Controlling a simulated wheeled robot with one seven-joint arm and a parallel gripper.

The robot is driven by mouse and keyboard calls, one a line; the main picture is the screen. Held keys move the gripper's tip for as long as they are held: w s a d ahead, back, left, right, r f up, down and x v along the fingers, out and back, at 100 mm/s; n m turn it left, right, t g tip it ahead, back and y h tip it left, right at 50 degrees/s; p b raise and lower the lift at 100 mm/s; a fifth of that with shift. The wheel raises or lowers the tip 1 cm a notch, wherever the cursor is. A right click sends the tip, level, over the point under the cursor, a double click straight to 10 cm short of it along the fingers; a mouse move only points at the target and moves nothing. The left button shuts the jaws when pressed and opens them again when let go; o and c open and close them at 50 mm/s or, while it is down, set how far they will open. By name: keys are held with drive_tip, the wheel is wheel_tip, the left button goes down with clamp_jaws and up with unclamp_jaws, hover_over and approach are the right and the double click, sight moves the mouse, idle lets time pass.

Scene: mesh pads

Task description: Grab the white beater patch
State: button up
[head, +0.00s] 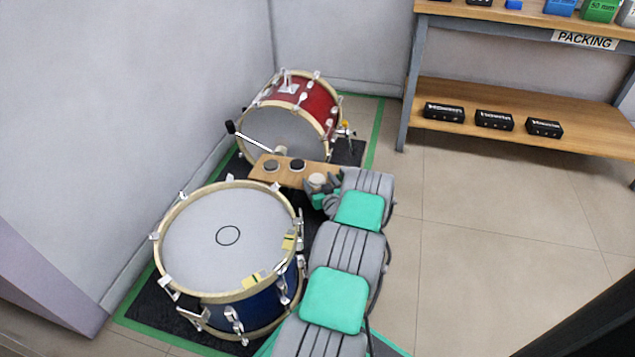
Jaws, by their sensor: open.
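A small wooden board (263,173) stands between the two drums. Two dark round patches (297,165) lie on it. A whitish round piece (317,180), which looks like the white beater patch, shows at the board's right end, right at my gripper. My gripper (318,188) is open around or just beside this piece. The fingers are small and partly hidden by my wrist, so I cannot tell whether they touch it. A small pale piece (281,150) also shows at the board's far edge, near a thin white rod with a black end (231,127).
A red bass drum (312,98) stands behind the board. A blue drum (226,236) with a white head is close on the left of my arm. A wooden packing shelf (560,155) with black boxes stands at the right. The floor (480,240) at right is clear.

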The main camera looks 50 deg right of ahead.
drive_tip(key=shift+w, duration=0.1)
drive_tip(key=shift+c, duration=0.6)
drive_tip(key=c, duration=1.3)
